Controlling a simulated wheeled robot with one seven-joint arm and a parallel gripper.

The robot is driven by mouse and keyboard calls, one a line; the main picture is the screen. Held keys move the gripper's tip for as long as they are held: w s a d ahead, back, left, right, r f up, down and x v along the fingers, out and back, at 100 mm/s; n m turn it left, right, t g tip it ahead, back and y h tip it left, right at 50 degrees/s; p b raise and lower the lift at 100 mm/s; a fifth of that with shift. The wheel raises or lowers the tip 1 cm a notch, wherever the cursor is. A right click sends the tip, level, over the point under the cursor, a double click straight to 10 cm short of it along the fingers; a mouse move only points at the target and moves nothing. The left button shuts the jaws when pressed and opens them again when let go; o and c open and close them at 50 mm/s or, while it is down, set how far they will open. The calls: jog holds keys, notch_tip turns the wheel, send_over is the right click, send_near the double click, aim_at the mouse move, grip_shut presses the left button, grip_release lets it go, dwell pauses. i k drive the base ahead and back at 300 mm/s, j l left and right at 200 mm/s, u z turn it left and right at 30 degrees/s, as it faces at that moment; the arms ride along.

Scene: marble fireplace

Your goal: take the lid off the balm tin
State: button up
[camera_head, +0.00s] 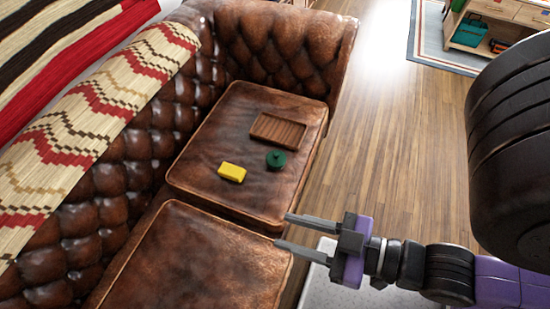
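A small round dark green tin (275,160) with a knob-like bump on top sits on the brown leather sofa cushion (205,165). It looks like the balm tin with its lid on, but the seam is too small to make out. My gripper (280,230) comes in from the right, its two grey fingers pointing left. The fingers are spread apart with nothing between them. They are near the front edge of the cushions, nearer the camera than the tin and clear of it.
A yellow block (232,172) lies left of the tin. A brown wooden tray (278,131) lies just behind it. The tufted sofa back (128,153) rises on the left, and the sofa arm (285,50) at the far end. Wooden floor (390,150) is open on the right.

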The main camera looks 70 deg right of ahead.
aim_at(276, 159)
jog(key=l+u, duration=0.25)
jog(key=l, duration=0.25)
jog(key=l+u, duration=0.3)
jog(key=l, duration=0.2)
jog(key=k+l+u, duration=0.1)
jog(key=l+u, duration=0.15)
jog(key=l, duration=0.25)
jog(key=k+l+u, duration=0.25)
jog(key=l, duration=0.2)
jog(key=i, duration=0.1)
